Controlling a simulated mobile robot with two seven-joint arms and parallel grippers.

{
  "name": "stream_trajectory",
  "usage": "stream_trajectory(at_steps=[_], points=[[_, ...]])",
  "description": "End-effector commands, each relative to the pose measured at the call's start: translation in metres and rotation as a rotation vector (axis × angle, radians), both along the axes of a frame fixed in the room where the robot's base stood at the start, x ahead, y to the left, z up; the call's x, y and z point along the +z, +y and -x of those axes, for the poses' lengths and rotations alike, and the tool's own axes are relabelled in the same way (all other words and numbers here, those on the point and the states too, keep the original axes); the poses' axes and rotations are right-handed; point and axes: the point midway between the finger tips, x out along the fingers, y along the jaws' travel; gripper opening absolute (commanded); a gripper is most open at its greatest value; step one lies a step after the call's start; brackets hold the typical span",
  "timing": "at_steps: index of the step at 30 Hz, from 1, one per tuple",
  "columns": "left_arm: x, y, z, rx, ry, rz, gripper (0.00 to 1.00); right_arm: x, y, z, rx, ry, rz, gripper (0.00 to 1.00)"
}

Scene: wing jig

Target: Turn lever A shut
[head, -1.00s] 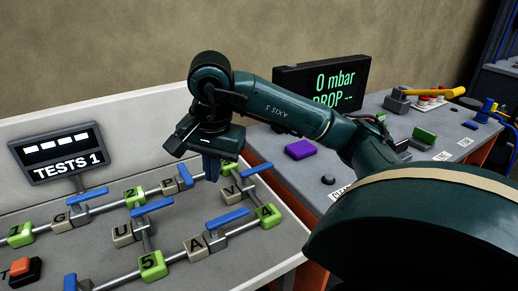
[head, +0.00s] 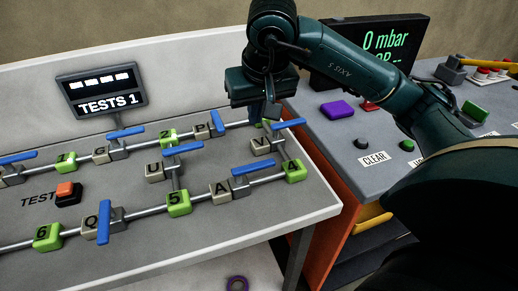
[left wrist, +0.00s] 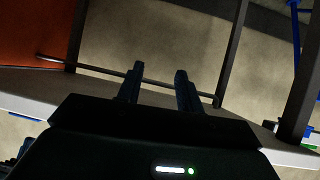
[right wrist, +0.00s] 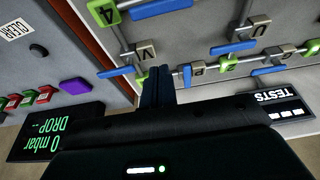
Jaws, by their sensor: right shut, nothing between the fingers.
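Lever A is a blue handle (head: 254,169) on the grey valve body beside the block marked A (head: 221,188), on the front pipe between the green blocks 5 (head: 178,203) and 4 (head: 295,170). It lies roughly along the pipe. In the right wrist view lever A (right wrist: 160,9) is at the top edge beside block 4 (right wrist: 103,12). My right gripper (right wrist: 159,80) is shut and empty, pointing down by the back pipe near lever P (right wrist: 187,76); it is well behind lever A. My left gripper (left wrist: 157,75) is open and empty, below the bench.
Other blue levers, such as V (head: 277,126), U (head: 183,148) and Q (head: 104,223), stand along the pipes. A TEST button (head: 67,192) is on the left. A side console with a 0 mbar screen (head: 385,45) stands right. The bench's front right surface (head: 290,208) is bare.

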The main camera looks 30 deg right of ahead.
Motion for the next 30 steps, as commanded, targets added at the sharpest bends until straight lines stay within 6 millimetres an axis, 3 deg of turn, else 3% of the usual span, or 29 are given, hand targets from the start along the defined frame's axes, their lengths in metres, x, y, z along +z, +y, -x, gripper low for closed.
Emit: stream_trajectory(at_steps=[5,16,21,30], points=[[0.001,0.000,0.000,0.000,0.001,0.000,0.36,-0.023,-0.002,-0.006,-0.001,0.007,0.001,0.00],[0.000,0.003,0.002,0.004,0.017,-0.009,0.36,-0.096,-0.008,-0.031,-0.002,0.007,0.000,0.00],[0.006,0.006,0.003,0.014,0.029,-0.013,0.36,-0.090,-0.001,-0.004,0.002,0.003,0.001,0.00],[0.001,0.008,0.005,0.022,0.047,-0.016,0.36,-0.092,0.001,0.009,-0.002,0.000,0.002,0.00]])
